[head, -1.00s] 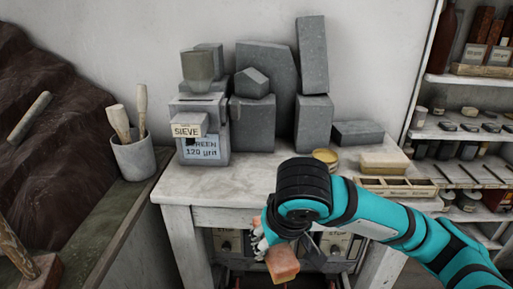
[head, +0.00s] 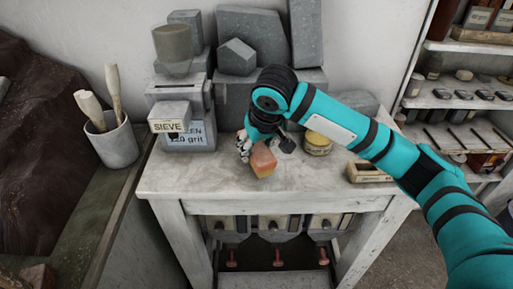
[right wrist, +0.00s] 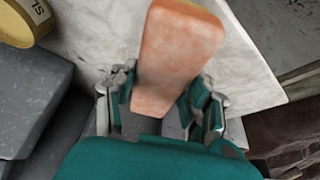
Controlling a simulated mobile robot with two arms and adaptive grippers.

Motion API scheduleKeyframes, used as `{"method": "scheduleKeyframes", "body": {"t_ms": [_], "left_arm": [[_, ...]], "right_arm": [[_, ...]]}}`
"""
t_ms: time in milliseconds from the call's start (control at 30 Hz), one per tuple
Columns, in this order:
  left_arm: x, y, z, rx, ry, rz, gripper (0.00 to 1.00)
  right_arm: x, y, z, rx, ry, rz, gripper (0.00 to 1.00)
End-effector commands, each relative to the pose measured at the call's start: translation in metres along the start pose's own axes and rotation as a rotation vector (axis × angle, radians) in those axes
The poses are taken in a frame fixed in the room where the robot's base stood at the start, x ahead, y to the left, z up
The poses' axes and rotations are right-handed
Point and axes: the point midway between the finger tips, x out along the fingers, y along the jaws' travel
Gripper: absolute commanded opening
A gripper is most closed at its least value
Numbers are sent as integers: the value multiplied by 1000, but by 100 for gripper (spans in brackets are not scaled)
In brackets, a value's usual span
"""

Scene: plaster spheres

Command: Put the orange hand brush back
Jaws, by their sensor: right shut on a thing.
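The orange hand brush (head: 263,162) is a worn orange block with a paler yellowish edge. My right gripper (head: 247,146) is shut on it, over the front middle of the white worktable (head: 185,178). In the right wrist view, the brush (right wrist: 178,48) stands out from between the fingers of the gripper (right wrist: 160,98), with the pale tabletop (right wrist: 90,38) behind it. I cannot tell whether the brush touches the table. My left gripper is not in view.
A grey box labelled SIEVE (head: 172,117) stands left of the brush, and a yellow tin (head: 318,143) stands right. Grey stone blocks (head: 250,40) fill the back. A wooden tray (head: 368,173) sits at the right edge. The front left tabletop is clear.

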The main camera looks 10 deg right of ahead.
Motion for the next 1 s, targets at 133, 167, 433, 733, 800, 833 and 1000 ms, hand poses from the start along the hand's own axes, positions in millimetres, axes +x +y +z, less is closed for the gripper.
{"method": "scheduleKeyframes", "body": {"t_ms": [133, 167, 433, 733, 800, 833, 1000], "left_arm": [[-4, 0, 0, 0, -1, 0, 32], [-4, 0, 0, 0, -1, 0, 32], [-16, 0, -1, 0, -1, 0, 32], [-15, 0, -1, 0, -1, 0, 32], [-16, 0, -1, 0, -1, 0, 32], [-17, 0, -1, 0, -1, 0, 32], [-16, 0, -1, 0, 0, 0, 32]], "right_arm": [[5, 5, -10, -1, 0, -1, 21], [6, 7, -12, -1, 0, 0, 21], [36, 10, -5, -1, -1, 0, 21], [41, 9, -3, -1, 1, -1, 21], [42, 9, -3, -1, 0, -1, 21], [43, 9, -2, -1, 0, -2, 21], [44, 9, -2, -1, 0, -1, 65]]}}
